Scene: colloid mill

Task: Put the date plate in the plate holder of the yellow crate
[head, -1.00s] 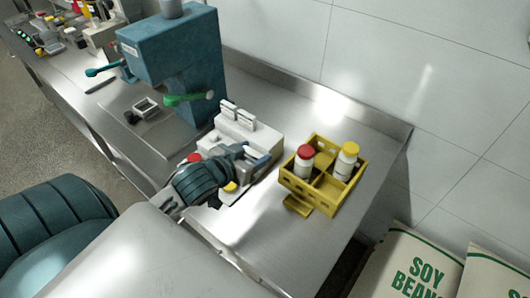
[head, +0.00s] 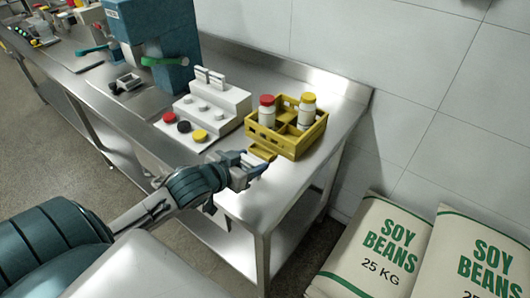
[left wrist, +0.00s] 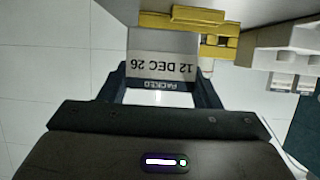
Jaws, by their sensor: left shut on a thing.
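My left gripper (head: 255,167) is shut on the date plate, just in front of the yellow crate (head: 288,142). In the left wrist view the date plate (left wrist: 162,67) is a pale plate reading "12 DEC 26" and "PACKED", upside down in the picture, between the fingers of my left gripper (left wrist: 160,88). The yellow crate (left wrist: 185,20) shows right behind it; I cannot tell whether they touch. A yellow ledge, apparently the plate holder (head: 262,152), juts from the crate's front near the fingertips. The right gripper is not in view.
Bottles with red (head: 267,112) and yellow (head: 307,108) caps stand in the crate. A white stepped stand (head: 222,103) with plates and several caps is left of it. A teal machine (head: 160,45) stands farther left. Soy bean sacks (head: 385,245) stand at the right.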

